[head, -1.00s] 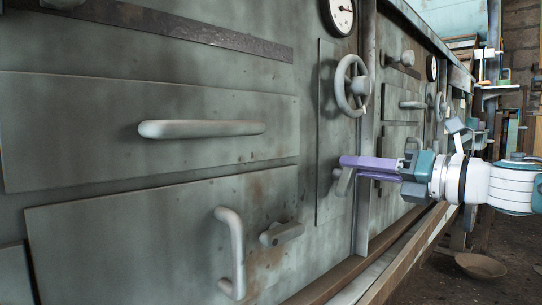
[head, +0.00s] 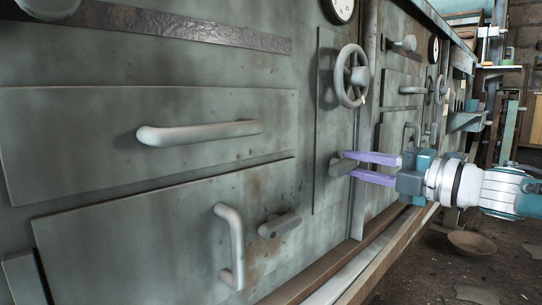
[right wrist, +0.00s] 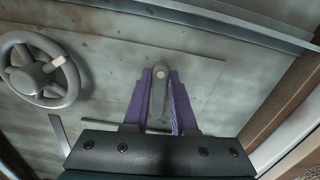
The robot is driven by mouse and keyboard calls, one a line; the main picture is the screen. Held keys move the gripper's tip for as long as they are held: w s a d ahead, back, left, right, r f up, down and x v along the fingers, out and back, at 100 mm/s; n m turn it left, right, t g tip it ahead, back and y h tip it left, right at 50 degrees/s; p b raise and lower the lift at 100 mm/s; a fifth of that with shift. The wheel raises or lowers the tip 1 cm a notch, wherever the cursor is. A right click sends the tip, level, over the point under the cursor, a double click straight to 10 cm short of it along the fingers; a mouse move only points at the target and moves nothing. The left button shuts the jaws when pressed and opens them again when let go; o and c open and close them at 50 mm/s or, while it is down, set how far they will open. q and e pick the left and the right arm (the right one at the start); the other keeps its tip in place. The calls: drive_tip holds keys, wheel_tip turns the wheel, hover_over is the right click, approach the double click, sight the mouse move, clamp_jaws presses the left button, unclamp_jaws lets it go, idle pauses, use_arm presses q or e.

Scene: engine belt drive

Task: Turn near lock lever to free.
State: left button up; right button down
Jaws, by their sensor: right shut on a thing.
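A short grey lock lever (head: 336,168) sits on a narrow upright panel below the handwheel. My right gripper (head: 353,165) has two purple fingers, one above and one below the lever's arm, shut on it. In the head view the lever's arm points roughly level to the right, partly hidden by the fingers. In the right wrist view the lever (right wrist: 159,84) lies between the fingers of the right gripper (right wrist: 160,76). Another grey lever (head: 280,226) sits on the lower left door, clear of the gripper. My left gripper is not in view.
A grey handwheel (head: 344,88) stands out just above the held lever. A bar handle (head: 200,133) and an upright handle (head: 236,246) project from the doors at left. A ledge (head: 375,250) runs along the cabinet's foot. A bowl (head: 471,244) lies on the floor.

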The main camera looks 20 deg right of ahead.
drive_tip(key=shift+m, duration=0.6)
drive_tip(key=shift+f, duration=0.1)
drive_tip(key=c, duration=0.7)
unclamp_jaws()
drive_tip(key=p+v, duration=0.4)
drive_tip(key=v, duration=0.6)
drive_tip(key=shift+w, duration=0.1)
